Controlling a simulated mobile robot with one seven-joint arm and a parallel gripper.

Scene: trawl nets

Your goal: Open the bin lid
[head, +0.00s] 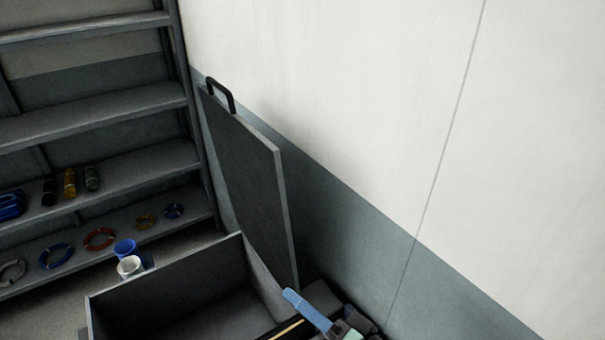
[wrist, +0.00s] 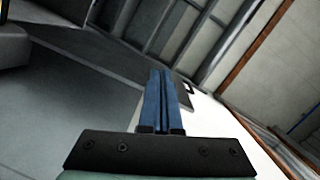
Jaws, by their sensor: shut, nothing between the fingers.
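The bin (head: 165,300) is a dark grey open box at the bottom of the head view. Its visible inside looks empty, and its near part is cut off by the frame. The bin lid (head: 250,185) is a grey panel standing steeply upright at the bin's right side, near the wall. Its black handle (head: 220,94) is at the top edge. My gripper (head: 291,297) shows blue fingers near the bin's right rim, below and in front of the lid. In the wrist view the blue fingers (wrist: 160,78) are together with nothing between them. I see no contact with the handle.
Grey shelving (head: 90,115) stands at the left with coloured rope coils and bottles. A blue cup (head: 125,248) and a white cup (head: 130,266) are behind the bin. The wall (head: 400,110) closes off the right side, close to the lid. Open air lies above the bin.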

